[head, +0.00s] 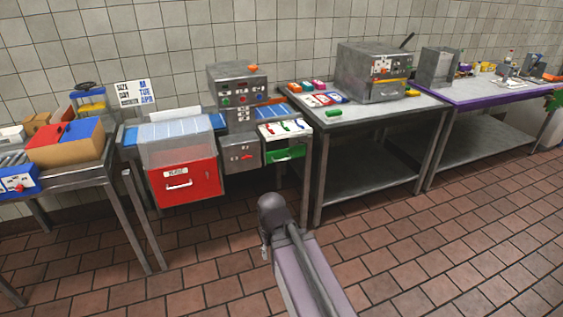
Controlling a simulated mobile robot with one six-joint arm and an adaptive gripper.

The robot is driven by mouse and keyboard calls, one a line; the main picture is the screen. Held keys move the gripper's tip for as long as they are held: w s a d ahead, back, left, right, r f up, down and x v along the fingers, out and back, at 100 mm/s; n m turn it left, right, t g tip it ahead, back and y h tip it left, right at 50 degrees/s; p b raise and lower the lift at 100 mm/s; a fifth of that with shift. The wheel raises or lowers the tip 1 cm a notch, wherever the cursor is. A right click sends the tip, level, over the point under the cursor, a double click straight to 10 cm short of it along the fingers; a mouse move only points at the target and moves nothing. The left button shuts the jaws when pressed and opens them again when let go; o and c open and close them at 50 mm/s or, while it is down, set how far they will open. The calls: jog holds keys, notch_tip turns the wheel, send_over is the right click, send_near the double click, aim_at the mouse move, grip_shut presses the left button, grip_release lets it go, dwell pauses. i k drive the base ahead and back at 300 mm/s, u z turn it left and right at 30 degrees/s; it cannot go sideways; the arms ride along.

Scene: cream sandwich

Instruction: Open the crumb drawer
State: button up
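A red drawer front (205,185) with a pale handle (179,184) and a small white label sits low on the machine at centre left, below a grey translucent guard (177,149). It looks shut. The label is too small to read, so I cannot tell for sure that this is the crumb drawer. A smaller green-fronted unit (281,156) with a light handle is to its right, under a white panel with coloured levers. My arm rises from the bottom of the view to a grey joint right of and below the red drawer. My gripper is not visible.
A grey control box (238,88) stands above the machine. A steel table (362,116) is to the right, with a purple-edged table (470,98) beyond. At left, a table holds a cardboard box (66,152). The tiled floor (215,262) before the machine is clear except for my arm.

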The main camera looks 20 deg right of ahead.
aim_at(279, 150)
jog(key=z, duration=0.05)
jog(key=i, duration=1)
jog(key=u, duration=0.05)
